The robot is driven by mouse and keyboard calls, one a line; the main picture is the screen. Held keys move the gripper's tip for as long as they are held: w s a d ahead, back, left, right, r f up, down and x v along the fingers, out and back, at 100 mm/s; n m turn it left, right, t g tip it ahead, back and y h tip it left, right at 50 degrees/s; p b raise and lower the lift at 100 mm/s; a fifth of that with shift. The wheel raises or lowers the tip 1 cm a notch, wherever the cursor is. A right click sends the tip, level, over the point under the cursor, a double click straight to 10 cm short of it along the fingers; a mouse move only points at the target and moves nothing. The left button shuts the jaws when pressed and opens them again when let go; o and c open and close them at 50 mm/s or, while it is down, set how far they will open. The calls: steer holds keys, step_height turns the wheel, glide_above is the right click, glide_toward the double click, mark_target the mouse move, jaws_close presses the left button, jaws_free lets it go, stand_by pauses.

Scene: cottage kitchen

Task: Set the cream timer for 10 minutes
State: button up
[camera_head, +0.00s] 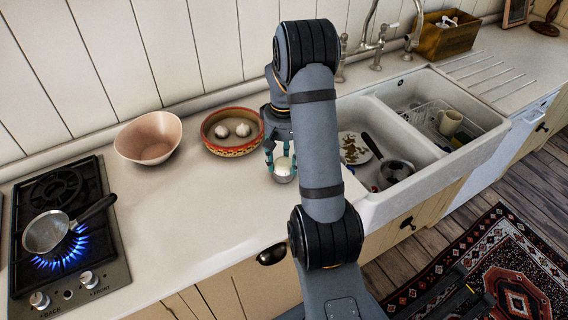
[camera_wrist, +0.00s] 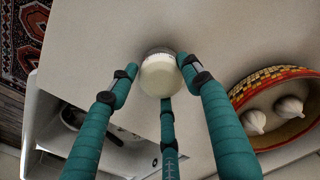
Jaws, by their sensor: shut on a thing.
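The cream timer (camera_head: 284,171) is a small round cream piece standing on the white counter, left of the sink. In the wrist view the timer (camera_wrist: 158,75) shows a smooth cream top with a darker band at its far edge. My gripper (camera_head: 279,160) has teal fingers and is above the timer, shut on it. In the wrist view the fingers of my gripper (camera_wrist: 157,80) close around the timer from both sides and from below.
A patterned bowl (camera_head: 233,150) with two white bulbs stands just left of my gripper. A pink bowl (camera_head: 150,138) is farther left. A pan (camera_head: 47,232) sits on the stove (camera_head: 110,262) by a lit blue flame. The sink (camera_head: 372,207) with dishes lies right. The front counter is clear.

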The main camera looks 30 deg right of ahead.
mark_target(282, 163)
steer(key=m+b, duration=0.2)
steer(key=m, duration=0.2)
steer(key=shift+s+a+f+m+b, duration=0.2)
steer(key=shift+a+f+m+b, duration=0.1)
steer(key=shift+f+b, duration=0.1)
steer(key=shift+r+m+b, duration=0.2)
steer(key=shift+m+b, duration=0.8)
steer(key=shift+m, duration=0.9)
steer(key=shift+a, duration=0.1)
steer(key=o, duration=1.1)
steer(key=shift+w+r, duration=0.15)
steer(key=shift+w, duration=0.05)
steer(key=shift+o, duration=0.3)
steer(key=shift+r, duration=0.55)
step_height(282, 163, up, 11)
